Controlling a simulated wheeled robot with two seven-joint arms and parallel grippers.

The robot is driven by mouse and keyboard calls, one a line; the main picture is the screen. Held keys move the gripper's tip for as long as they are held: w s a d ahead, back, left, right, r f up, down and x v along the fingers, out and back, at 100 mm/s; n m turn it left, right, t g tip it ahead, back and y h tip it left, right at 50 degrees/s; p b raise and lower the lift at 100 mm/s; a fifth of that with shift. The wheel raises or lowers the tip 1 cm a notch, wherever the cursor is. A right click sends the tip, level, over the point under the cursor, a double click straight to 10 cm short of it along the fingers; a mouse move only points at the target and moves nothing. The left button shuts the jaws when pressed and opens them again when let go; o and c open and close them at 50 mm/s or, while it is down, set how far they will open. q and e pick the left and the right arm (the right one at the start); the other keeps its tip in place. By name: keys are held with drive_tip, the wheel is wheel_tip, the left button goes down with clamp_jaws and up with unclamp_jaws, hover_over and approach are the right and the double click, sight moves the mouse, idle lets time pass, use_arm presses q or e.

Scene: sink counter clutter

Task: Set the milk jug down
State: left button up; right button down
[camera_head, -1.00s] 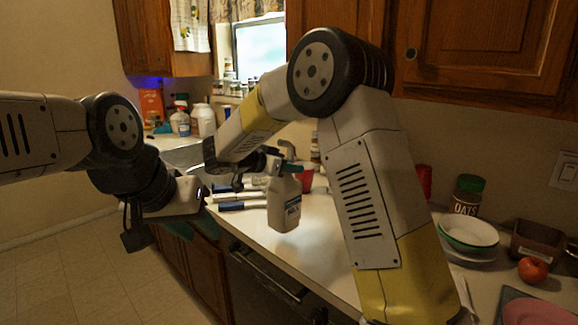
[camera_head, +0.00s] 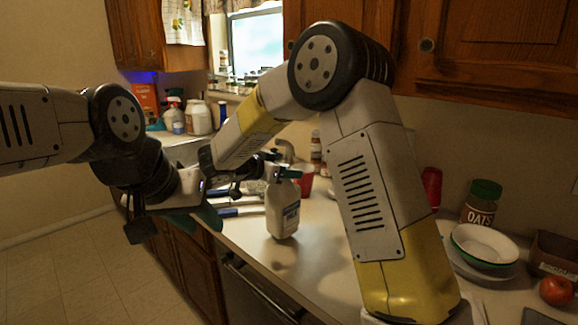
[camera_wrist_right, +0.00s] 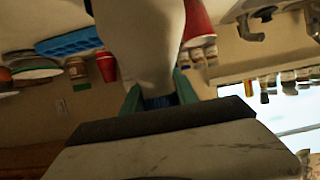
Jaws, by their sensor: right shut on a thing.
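In the right wrist view the jug's pale body (camera_wrist_right: 143,45) rises between the teal fingers (camera_wrist_right: 158,95). The jug's base is at or just above the counter (camera_head: 320,235); I cannot tell if it touches. My left gripper (camera_head: 203,207) is left of the jug, near the counter edge, apart from it; its finger opening is unclear.
Blue-handled utensils (camera_head: 238,211) lie left of the jug, and a red cup (camera_head: 304,180) stands behind it. Stacked bowls (camera_head: 485,246), an oats jar (camera_head: 482,203) and a tomato (camera_head: 556,291) are at right. Bottles (camera_head: 198,118) stand by the sink. Counter right of the jug looks clear.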

drive_tip(key=shift+f, duration=0.8)
drive_tip(key=c, duration=0.9)
unclamp_jaws()
drive_tip(key=shift+f, duration=0.15)
drive_tip(key=shift+c, duration=0.2)
